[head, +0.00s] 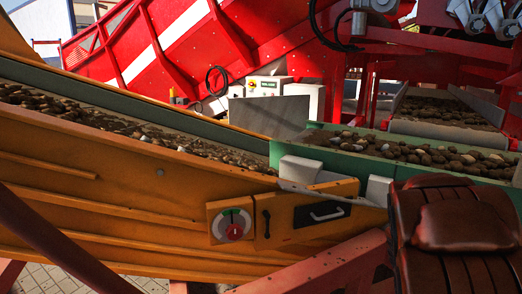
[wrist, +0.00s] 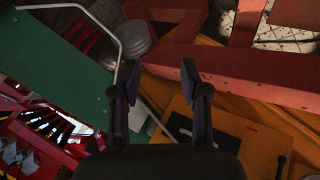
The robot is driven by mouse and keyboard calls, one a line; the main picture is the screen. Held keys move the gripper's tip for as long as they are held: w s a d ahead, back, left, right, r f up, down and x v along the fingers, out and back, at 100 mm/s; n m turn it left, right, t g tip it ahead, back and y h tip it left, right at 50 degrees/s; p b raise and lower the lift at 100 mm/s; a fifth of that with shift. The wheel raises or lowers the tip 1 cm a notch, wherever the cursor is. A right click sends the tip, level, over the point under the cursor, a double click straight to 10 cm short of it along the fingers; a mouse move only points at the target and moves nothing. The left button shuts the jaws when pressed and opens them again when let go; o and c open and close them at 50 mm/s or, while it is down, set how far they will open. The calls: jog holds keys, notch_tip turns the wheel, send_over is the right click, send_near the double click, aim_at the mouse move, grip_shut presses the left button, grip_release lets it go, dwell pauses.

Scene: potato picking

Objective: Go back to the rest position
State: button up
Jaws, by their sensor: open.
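My gripper (wrist: 160,78) shows in the wrist view with its two dark fingers spread apart. It is open and nothing is between the fingers. Beyond the fingers are part of the orange machine side (wrist: 205,85) and a red beam (wrist: 245,60). The head view does not show my gripper. Potatoes (head: 440,155) lie on the green-edged conveyor at the right in the head view. More potatoes (head: 60,107) lie on the sloping belt at the left.
The orange conveyor side (head: 110,195) carries a red-and-green dial (head: 234,226) and a black handle (head: 322,214). A brown seat (head: 455,230) stands at the lower right. A grey plate (head: 270,115) stands between the belts. Red machinery (head: 200,50) fills the back.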

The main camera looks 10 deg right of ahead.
jog(key=s+a+r+g+y+p, duration=0.2)
jog(key=s+a+r+p, duration=0.2)
jog(key=s+a+r, duration=0.3)
jog(key=s+a+r+g+y+p, duration=0.2)
jog(key=s+a+r+p, duration=0.3)
jog(key=s+a, duration=0.5)
jog(key=s+a+r+g+y+p, duration=0.1)
jog(key=s+a+r+p, duration=0.4)
jog(key=a, duration=0.8)
jog(key=s+r+g, duration=0.1)
jog(key=s+r, duration=0.2)
jog(key=shift+s+a+r+y, duration=0.2)
jog(key=shift+s+r+y, duration=0.15)
jog(key=shift+y, duration=0.05)
